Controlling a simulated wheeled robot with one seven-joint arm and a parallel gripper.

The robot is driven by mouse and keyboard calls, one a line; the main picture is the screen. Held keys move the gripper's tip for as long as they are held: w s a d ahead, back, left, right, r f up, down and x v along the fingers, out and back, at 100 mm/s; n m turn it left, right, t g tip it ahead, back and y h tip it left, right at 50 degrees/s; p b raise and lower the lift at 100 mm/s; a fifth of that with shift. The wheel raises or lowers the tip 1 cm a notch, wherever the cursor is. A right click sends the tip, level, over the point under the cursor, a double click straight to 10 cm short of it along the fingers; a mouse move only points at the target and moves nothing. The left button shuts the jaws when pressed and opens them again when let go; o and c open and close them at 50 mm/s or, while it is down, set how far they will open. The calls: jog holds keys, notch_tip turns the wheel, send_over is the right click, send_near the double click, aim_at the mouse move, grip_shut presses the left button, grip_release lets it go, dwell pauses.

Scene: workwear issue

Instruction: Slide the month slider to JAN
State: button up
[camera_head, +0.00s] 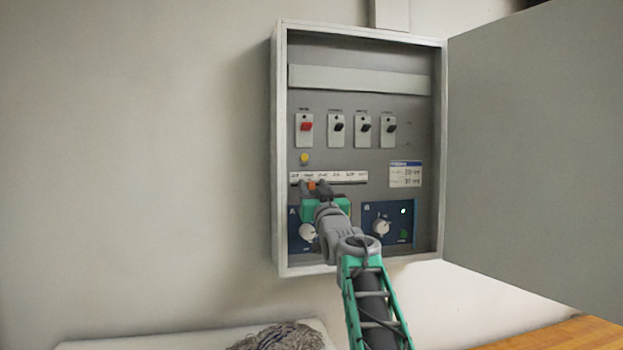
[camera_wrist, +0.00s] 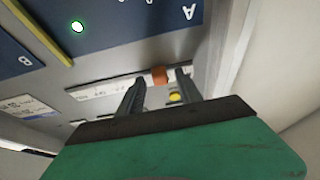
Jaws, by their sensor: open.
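The month slider's orange knob (camera_head: 311,185) sits toward the left part of a white label strip (camera_head: 345,176) with a dark slot under it, inside an open wall cabinet. The strip's small month labels are too blurred to read surely. My gripper (camera_head: 317,188) is at the strip, its green body hiding part of the panel below. In the wrist view, which is turned upside down, the orange knob (camera_wrist: 159,74) shows between the tips of my two open fingers (camera_wrist: 160,82), with gaps on both sides. The strip (camera_wrist: 95,90) runs off to the left there.
A yellow button (camera_head: 304,158) is just above the strip. A red switch (camera_head: 306,127) and several black switches stand higher. Dial panels A (camera_head: 294,237) and B (camera_head: 375,213) are below. The cabinet's left wall (camera_head: 281,150) is close; the door (camera_head: 535,140) stands open at right.

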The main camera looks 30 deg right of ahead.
jog(key=shift+w, duration=0.15)
grip_shut()
dwell(0.4)
dwell(1.0)
